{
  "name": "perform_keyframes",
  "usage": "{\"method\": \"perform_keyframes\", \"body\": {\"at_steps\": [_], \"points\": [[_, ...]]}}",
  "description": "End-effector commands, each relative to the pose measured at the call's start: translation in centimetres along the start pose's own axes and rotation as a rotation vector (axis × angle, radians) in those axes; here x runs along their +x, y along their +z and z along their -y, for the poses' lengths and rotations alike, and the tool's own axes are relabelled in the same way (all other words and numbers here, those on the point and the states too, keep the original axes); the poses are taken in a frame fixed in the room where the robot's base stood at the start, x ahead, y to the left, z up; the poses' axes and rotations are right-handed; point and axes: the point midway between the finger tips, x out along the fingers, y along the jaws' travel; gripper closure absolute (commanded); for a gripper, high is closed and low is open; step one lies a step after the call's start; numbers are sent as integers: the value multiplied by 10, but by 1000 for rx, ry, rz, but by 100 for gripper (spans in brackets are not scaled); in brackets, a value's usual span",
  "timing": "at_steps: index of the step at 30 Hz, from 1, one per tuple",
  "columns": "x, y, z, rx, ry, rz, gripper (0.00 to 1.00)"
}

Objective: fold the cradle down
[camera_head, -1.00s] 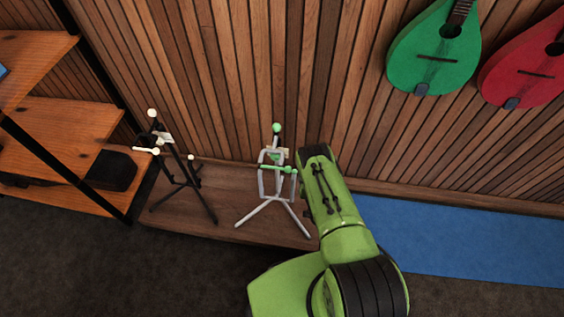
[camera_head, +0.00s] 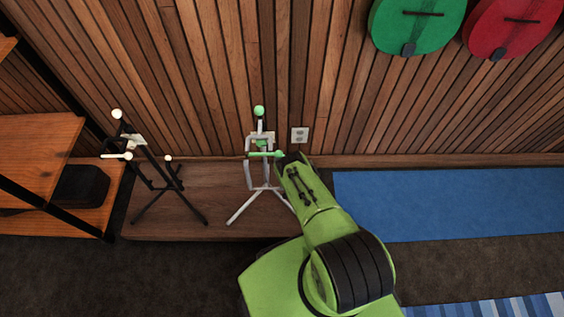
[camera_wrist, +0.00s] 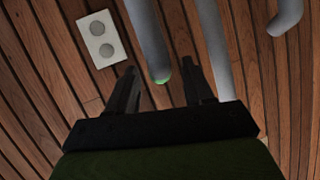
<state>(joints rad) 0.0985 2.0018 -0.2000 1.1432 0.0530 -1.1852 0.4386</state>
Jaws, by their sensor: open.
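A light grey stand (camera_head: 263,190) with green tips stands on the low wooden platform. Its cradle (camera_head: 249,172) is a grey frame with a green-tipped bar across it, partway up the post and held out from it. My gripper (camera_head: 284,158) is at the cradle's right side, and my arm hides part of the stand there. In the wrist view my gripper (camera_wrist: 160,70) is open, its two dark fingers apart. A grey bar of the stand (camera_wrist: 148,40) with a green end shows between the fingers. Whether they touch it, I cannot tell.
A black stand (camera_head: 160,170) with cream tips stands to the left, beside a wooden shelf (camera_head: 40,145). A wall outlet (camera_head: 299,135) is behind the grey stand. Green (camera_head: 415,25) and red (camera_head: 512,25) instruments hang at upper right. A blue mat (camera_head: 430,200) lies right.

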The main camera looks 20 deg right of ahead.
Motion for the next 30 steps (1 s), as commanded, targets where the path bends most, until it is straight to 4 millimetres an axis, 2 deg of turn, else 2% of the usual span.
{"method": "perform_keyframes", "body": {"at_steps": [1,5,13,23,24,30], "points": [[11,3,0,-1,-2,-3,48],[24,1,0,-1,-1,-2,48],[26,-1,0,0,0,1,48],[26,-1,0,0,0,1,97],[26,0,0,0,0,1,100],[25,0,0,-1,0,-2,100]]}}
